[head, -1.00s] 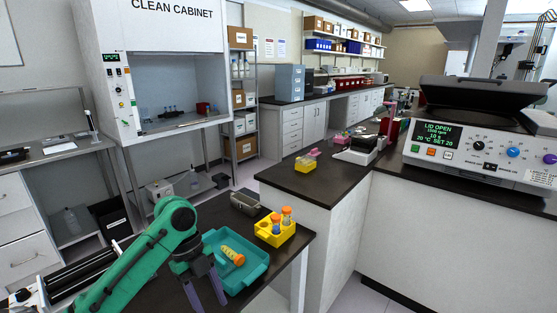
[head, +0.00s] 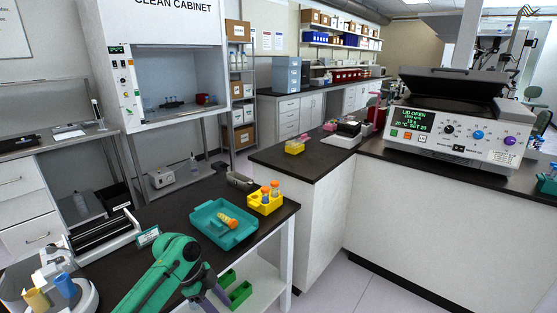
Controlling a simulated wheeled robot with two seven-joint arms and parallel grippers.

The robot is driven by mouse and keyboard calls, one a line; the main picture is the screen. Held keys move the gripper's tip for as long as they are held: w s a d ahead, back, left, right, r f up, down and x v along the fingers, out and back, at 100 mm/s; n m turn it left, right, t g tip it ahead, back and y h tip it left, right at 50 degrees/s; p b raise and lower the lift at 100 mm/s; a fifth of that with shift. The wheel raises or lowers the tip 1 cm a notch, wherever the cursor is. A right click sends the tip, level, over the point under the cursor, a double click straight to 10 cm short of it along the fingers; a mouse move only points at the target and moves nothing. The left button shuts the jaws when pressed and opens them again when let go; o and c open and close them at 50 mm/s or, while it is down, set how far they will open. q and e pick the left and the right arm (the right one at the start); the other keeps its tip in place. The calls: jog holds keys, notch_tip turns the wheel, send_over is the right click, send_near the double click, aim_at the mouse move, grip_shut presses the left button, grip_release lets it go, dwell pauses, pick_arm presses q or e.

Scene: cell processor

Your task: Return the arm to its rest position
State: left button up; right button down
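My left arm is green and comes in at the lower left. Its gripper (head: 214,297) has two dark purple-grey fingers pointing down at the bottom edge, in front of the table's front edge and nearer to me than the teal tray (head: 206,232). The fingers look apart with nothing seen between them; their tips are partly cut off. A tube with an orange cap (head: 228,222) lies on its side in the tray. The yellow rack (head: 265,206) beside the tray holds two upright orange-capped tubes (head: 270,188). My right gripper is not in view.
Green bins (head: 238,292) sit on the shelf under the table. A device with colored tubes (head: 50,290) stands at the lower left. The lid-open machine (head: 455,135) is on the right counter. Floor (head: 350,285) is clear between table and counter.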

pick_arm(q)
jog(key=s+a+f+n+t+y, duration=0.1)
jog(key=s+a+f+n, duration=0.25)
jog(key=f, duration=0.55)
jog(key=s+a+f+n+t+y, duration=0.15)
jog(key=f+n, duration=0.25)
jog(key=f, duration=0.4)
jog(key=s+a+f+n, duration=0.3)
jog(key=s+f+n, duration=0.1)
jog(key=f, duration=0.5)
jog(key=s+a+f+n+y, duration=0.1)
jog(key=s+f, duration=0.3)
jog(key=s, duration=0.6)
jog(key=s+a+f+n+y, duration=0.1)
jog(key=s+f, duration=0.4)
jog(key=s, duration=0.5)
jog(key=s+a+f+n+y, duration=0.1)
jog(key=s+f+n, duration=0.2)
jog(key=s, duration=0.8)
notch_tip(320, 180, down, 2)
jog(key=shift+f, duration=0.1)
jog(key=shift+g, duration=0.25)
